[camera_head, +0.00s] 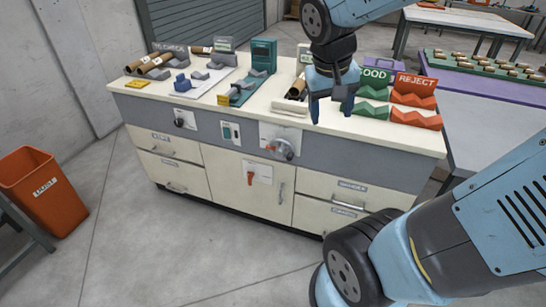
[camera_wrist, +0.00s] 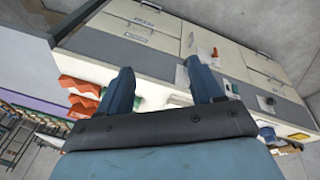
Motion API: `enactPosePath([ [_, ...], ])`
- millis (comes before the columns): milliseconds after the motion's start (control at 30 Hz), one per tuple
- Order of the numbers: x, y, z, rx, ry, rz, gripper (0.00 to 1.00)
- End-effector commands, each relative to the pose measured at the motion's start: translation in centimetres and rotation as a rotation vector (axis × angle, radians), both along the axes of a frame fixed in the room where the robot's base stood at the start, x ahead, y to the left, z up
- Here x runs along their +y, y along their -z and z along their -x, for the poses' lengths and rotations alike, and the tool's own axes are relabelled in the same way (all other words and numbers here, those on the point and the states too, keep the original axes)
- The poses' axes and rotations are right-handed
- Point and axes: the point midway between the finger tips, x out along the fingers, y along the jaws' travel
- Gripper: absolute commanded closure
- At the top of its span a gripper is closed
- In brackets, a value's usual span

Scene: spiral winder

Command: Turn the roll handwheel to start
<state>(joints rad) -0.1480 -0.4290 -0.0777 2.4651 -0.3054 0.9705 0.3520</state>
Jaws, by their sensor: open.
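A round grey handwheel (camera_head: 284,149) with a small red part sits on a pale plate on the grey front panel of the cream bench. A smaller dark knob (camera_head: 183,120) is further left on the same panel; I cannot read which label goes with which. My gripper (camera_head: 330,115) points down with its two blue fingers apart and empty, above and to the right of the handwheel, near the bench's front edge. In the wrist view my gripper (camera_wrist: 160,66) faces the bench front; the handwheel is not clearly visible there and may be behind the right finger.
The bench top (camera_head: 250,107) holds cardboard tubes, a teal device (camera_head: 263,54), and green and red racks (camera_head: 412,117) close to my gripper. Below the panel are drawers and a door with a red lever (camera_head: 251,178). An orange bin (camera_head: 43,190) stands left. The floor in front is clear.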

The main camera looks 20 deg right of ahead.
Motion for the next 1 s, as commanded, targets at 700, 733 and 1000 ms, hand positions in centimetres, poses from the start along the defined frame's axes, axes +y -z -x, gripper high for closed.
enactPosePath([
  [700, -1.3, 11.3, -8.8, 0.202, 0.128, 0.58, 0.34],
  [733, -1.2, 11.8, -9.2, 0.197, 0.127, 0.607, 0.34],
  [1000, -0.2, 16.1, -12.6, 0.119, 0.09, 0.845, 0.34],
])
